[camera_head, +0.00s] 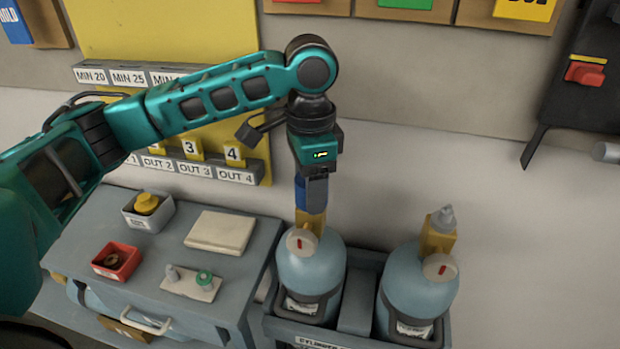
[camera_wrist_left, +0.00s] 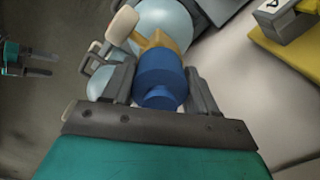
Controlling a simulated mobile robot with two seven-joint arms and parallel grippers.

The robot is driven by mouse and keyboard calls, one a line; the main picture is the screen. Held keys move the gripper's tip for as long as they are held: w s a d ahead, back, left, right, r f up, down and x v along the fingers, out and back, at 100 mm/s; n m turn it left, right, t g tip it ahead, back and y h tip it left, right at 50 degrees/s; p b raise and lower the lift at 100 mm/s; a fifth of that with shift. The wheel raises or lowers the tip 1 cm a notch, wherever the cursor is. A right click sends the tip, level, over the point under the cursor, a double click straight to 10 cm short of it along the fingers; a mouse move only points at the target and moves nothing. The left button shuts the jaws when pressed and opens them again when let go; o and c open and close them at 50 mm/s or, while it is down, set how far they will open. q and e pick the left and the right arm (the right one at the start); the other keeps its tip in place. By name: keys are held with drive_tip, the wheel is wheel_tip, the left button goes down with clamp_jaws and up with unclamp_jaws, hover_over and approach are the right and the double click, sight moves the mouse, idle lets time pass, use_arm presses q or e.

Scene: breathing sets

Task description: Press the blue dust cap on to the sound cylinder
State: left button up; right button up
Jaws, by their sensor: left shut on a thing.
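My left gripper (camera_head: 313,192) points down over the left cylinder (camera_head: 310,266) and is shut on the blue dust cap (camera_head: 300,192). In the left wrist view the cap (camera_wrist_left: 162,72) sits between both fingers, in line with the brass valve (camera_wrist_left: 172,40). The cap's far end meets or nearly meets the valve; I cannot tell whether it is seated. The right cylinder (camera_head: 408,293) stands beside it, with a grey fitting (camera_head: 443,216) on its brass valve. My right gripper (camera_wrist_left: 42,64) shows at the left of the wrist view, its two fingers apart and empty.
Both cylinders stand in a dark rack (camera_head: 357,311). On the grey bench to the left are a red bin (camera_head: 130,265), a grey bin with a yellow knob (camera_head: 146,204), a pale pad (camera_head: 222,231) and a small plate with fittings (camera_head: 190,287). A wall panel with numbered tags (camera_head: 234,151) is behind.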

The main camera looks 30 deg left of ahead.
use_arm(q)
drive_tip(key=shift+f, duration=0.1)
idle(0.5)
drive_tip(key=o, duration=1.1)
wheel_tip(320, 180, up, 13)
drive_tip(key=shift+f, duration=0.1)
drive_tip(key=shift+s, duration=0.1)
